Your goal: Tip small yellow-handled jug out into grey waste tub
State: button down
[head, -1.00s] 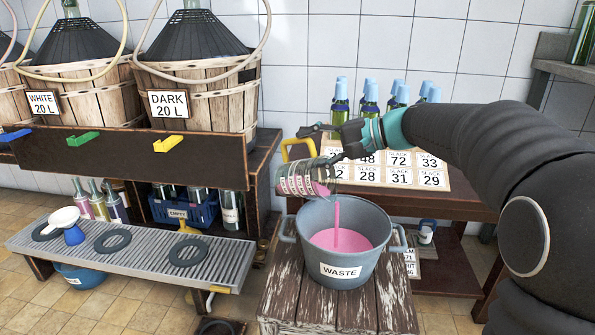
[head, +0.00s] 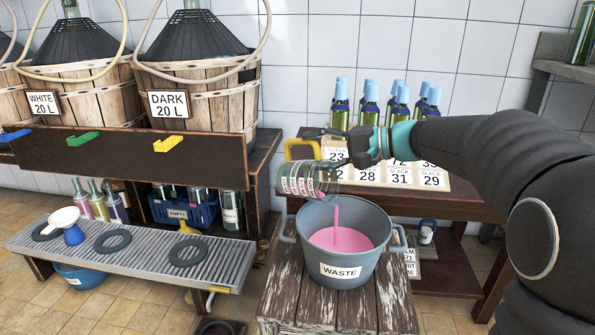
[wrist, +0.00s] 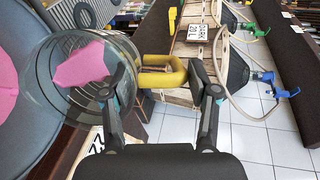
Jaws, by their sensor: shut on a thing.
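The small clear jug (head: 300,178) with a yellow handle (head: 303,146) lies tipped far over above the grey waste tub (head: 372,262), mouth toward the right. A thin pink stream falls from it into the tub, which holds pink liquid (head: 340,240). Some pink liquid is still inside the jug, also seen in the wrist view (wrist: 82,68). My gripper (head: 338,148) is above the jug, its fingers closed on the yellow handle; in the wrist view the handle (wrist: 165,72) sits between both fingers. The tub's rim is partly hidden by the jug.
The tub stands on a worn wooden stool (head: 300,300). Behind is a table with numbered cards (head: 400,178) and several blue-capped bottles (head: 372,105). On the left are a slatted drain bench (head: 130,250), a shelf with bottles and a blue crate (head: 185,210), and demijohn baskets (head: 200,100) above.

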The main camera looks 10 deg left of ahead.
jog(key=shift+r, duration=0.1)
jog(key=shift+s+d+r+y, duration=0.2)
jog(key=shift+s+d+y, duration=0.1)
jog(key=shift+d+y, duration=0.25)
jog(key=shift+w+a+r+h+p, duration=0.15)
jog(key=shift+a+h+p, duration=0.2)
jog(key=shift+p, duration=0.5)
jog(key=shift+w+a+p, duration=0.1)
jog(key=shift+a+p, duration=0.1)
jog(key=shift+p, duration=0.15)
jog(key=shift+w+a+f+h, duration=0.1)
jog(key=shift+f+h, duration=0.2)
jog(key=shift+f, duration=0.15)
dwell(0.5)
